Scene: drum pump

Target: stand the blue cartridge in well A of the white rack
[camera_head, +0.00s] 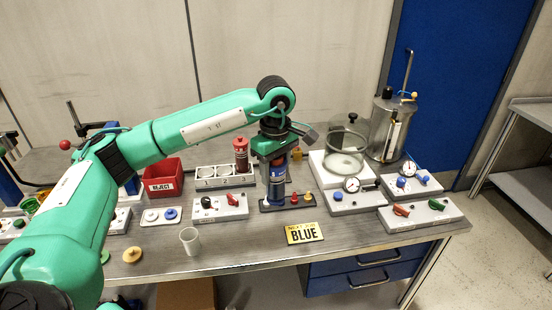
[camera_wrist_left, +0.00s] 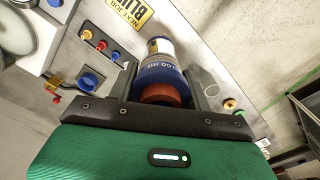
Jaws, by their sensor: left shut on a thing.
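The blue cartridge (camera_head: 276,186) is upright in my left gripper (camera_head: 277,163), above or on a dark stand at the middle of the bench; I cannot tell if its base touches. In the left wrist view the fingers are closed on both sides of the blue cartridge (camera_wrist_left: 160,72), which has a white label and a reddish-brown end cap. The white rack (camera_head: 223,184) is left of the gripper, behind a grey switch box. Two of its round wells look empty; a red cartridge (camera_head: 241,152) stands at its right end. The well letters are unreadable. My right gripper is out of view.
A red REJECT bin (camera_head: 163,188) is left of the rack. A glass chamber (camera_head: 346,150) and a steel tank (camera_head: 391,125) stand to the right.

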